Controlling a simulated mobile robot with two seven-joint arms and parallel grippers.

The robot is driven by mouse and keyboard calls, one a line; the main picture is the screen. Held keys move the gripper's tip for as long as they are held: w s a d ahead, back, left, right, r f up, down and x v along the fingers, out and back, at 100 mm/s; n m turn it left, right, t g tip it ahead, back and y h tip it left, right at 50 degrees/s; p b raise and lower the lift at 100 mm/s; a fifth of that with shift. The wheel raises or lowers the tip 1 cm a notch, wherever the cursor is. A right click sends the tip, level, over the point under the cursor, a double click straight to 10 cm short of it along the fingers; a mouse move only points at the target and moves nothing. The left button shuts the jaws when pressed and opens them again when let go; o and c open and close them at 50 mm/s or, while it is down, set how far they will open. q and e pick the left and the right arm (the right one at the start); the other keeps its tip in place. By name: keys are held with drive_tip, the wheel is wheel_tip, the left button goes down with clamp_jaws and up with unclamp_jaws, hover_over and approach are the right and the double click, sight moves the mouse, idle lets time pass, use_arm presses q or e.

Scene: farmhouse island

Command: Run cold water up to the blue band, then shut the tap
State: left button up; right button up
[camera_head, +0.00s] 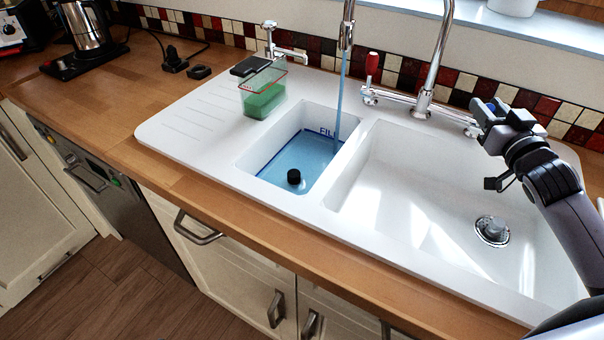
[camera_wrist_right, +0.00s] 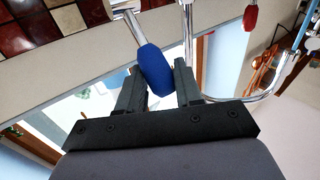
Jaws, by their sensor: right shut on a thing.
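The small left basin (camera_head: 247,161) holds pale blue water (camera_head: 310,158). A dark blue band (camera_head: 281,150) marked "FILL" runs along its inner wall; the water surface lies close to it, and the exact gap is hard to tell. A blue-tinted stream (camera_head: 338,95) falls from the chrome spout (camera_head: 346,36) into this basin. The blue cold tap handle (camera_wrist_right: 155,68) is between the fingers of my right gripper (camera_wrist_right: 160,88), which is shut on it. In the head view my right gripper (camera_head: 484,112) is at the tap's right end. My left gripper is not in view.
The red tap handle (camera_head: 372,66) stands at the tap's left side. A black round piece (camera_head: 293,177) shows in the small basin. The large right basin (camera_head: 400,205) is empty of objects except its drain fitting (camera_head: 491,230). A tub with green contents (camera_head: 263,98) stands on the drainboard.

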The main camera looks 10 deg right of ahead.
drive_tip(key=shift+w+d+f+p, duration=0.15)
drive_tip(key=shift+w+f+p, duration=0.1)
drive_tip(key=shift+p, duration=0.15)
drive_tip(key=shift+w+d+r, duration=0.2)
drive_tip(key=shift+w+d, duration=0.3)
drive_tip(key=shift+w, duration=0.2)
drive_tip(key=shift+w+d+r, duration=0.2)
drive_tip(key=shift+w+d, duration=0.3)
drive_tip(key=shift+w, duration=0.2)
drive_tip(key=shift+w+d+r+m+g, duration=0.2)
drive_tip(key=shift+w+d+m+g, duration=0.1)
drive_tip(key=shift+m+g, duration=0.15)
drive_tip(key=shift+w+d+m+g+y, duration=0.15)
drive_tip(key=shift+w+d+m+g, duration=0.15)
drive_tip(key=shift+g, duration=0.3)
drive_tip(key=shift+w+d+m+g+y, duration=0.15)
drive_tip(key=shift+w+d+m+g, duration=0.1)
drive_tip(key=shift+g, duration=0.3)
